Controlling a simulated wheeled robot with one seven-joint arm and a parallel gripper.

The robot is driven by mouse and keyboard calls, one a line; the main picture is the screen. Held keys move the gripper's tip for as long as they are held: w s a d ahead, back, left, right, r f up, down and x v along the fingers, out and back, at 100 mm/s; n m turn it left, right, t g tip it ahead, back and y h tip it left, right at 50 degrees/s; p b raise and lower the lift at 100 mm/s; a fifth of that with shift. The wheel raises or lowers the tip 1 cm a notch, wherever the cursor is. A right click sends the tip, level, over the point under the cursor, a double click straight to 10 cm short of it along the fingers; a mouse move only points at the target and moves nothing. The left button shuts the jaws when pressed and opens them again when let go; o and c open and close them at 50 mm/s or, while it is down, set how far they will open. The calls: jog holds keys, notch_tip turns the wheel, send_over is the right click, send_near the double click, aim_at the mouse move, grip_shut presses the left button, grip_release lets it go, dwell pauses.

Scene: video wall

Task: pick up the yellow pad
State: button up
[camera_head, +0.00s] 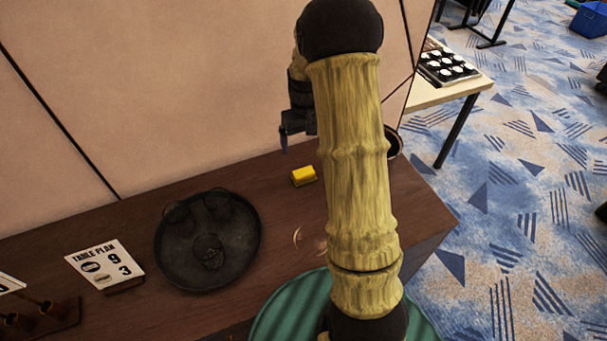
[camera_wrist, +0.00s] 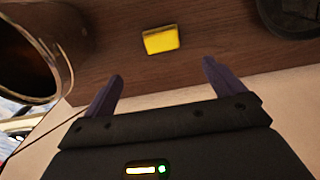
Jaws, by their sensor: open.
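The yellow pad (camera_head: 303,175) is a small bright yellow block lying on the dark brown wooden table (camera_head: 150,220), near its back edge by the wall. In the wrist view the yellow pad (camera_wrist: 161,39) lies beyond the fingertips, roughly centred between them. My gripper (camera_wrist: 161,72) is open and empty, its two dark fingers apart from the pad. In the head view my gripper (camera_head: 284,142) hangs above and slightly left of the pad; only part of it shows, the rest hidden behind my arm.
A dark round tray (camera_head: 168,268) holding several dark items sits left of the pad. A brown pot (camera_head: 395,143) stands to the right, partly hidden by my arm; it looms at left in the wrist view (camera_wrist: 62,50). A "TABLE PLAN" sign (camera_head: 104,262) stands further left.

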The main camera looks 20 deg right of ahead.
aim_at(303, 172)
notch_tip(303, 172, down, 8)
jog(key=shift+f+p, duration=0.2)
jog(key=shift+p, duration=0.5)
jog(key=shift+a+f+p, duration=0.2)
jog(key=shift+f+p, duration=0.85)
jog(key=shift+f, duration=1.55)
jog(key=c, duration=1.1)
jog(key=shift+o, duration=0.2)
jog(key=shift+r, duration=0.1)
